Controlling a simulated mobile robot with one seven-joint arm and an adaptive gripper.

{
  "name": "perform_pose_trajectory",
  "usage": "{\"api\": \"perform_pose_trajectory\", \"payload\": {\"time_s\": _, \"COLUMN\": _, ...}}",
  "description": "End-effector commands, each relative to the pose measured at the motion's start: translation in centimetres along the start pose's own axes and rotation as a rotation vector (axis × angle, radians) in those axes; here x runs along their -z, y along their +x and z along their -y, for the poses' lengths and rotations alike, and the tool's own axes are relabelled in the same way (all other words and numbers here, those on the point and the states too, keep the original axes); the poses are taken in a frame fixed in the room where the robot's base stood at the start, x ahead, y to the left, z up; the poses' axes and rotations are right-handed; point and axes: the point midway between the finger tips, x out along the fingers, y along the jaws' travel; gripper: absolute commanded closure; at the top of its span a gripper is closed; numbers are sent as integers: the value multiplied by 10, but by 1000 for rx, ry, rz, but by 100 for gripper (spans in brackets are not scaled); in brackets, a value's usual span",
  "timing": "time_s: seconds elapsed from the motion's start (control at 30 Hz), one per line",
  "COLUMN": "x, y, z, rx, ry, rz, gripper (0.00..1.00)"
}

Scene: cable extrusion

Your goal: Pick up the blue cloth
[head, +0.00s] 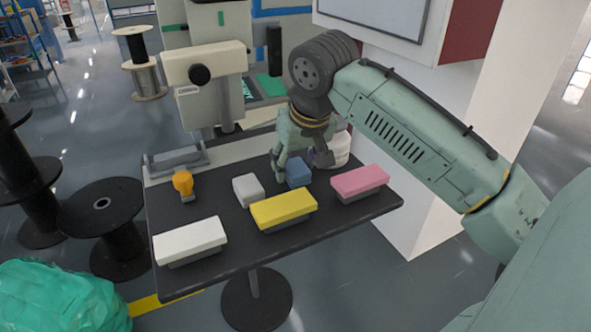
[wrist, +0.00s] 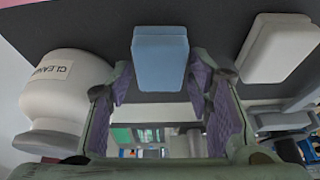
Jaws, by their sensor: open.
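The blue cloth (head: 298,174) is a folded, block-shaped piece on the dark table, between a light grey cloth and a pink-topped block. In the wrist view the blue cloth (wrist: 160,50) lies ahead, roughly centred between the fingers. My gripper (head: 300,163) is open above and behind the cloth, with its fingers pointing down. In the wrist view my gripper (wrist: 160,88) has a purple-padded finger on each side of the cloth's near end. I see no firm contact. Part of the cloth is hidden by the gripper in the head view.
The light grey cloth (head: 248,190) lies just left. The yellow-topped block (head: 284,208), pink-topped block (head: 360,181) and white-topped block (head: 190,238) line the front. A white labelled container (wrist: 65,100) stands close beside the gripper. An orange object (head: 183,184) is at left; a machine stands behind.

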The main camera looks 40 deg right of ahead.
Motion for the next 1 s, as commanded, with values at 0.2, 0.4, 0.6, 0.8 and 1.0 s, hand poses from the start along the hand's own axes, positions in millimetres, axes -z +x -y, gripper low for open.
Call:
{"api": "perform_pose_trajectory", "payload": {"time_s": 0.2, "x": 0, "y": 0, "z": 0, "rx": 0, "ry": 0, "rz": 0, "gripper": 57}}
{"api": "perform_pose_trajectory", "payload": {"time_s": 0.4, "x": 0, "y": 0, "z": 0, "rx": -1, "ry": 0, "rz": 0, "gripper": 71}}
{"api": "perform_pose_trajectory", "payload": {"time_s": 0.6, "x": 0, "y": -1, "z": 0, "rx": -1, "ry": 0, "rz": 0, "gripper": 83}}
{"api": "perform_pose_trajectory", "payload": {"time_s": 0.8, "x": 0, "y": -1, "z": 0, "rx": -1, "ry": 0, "rz": 0, "gripper": 83}}
{"api": "perform_pose_trajectory", "payload": {"time_s": 1.0, "x": 9, "y": -21, "z": 0, "rx": 0, "ry": -1, "rz": -3, "gripper": 83}}
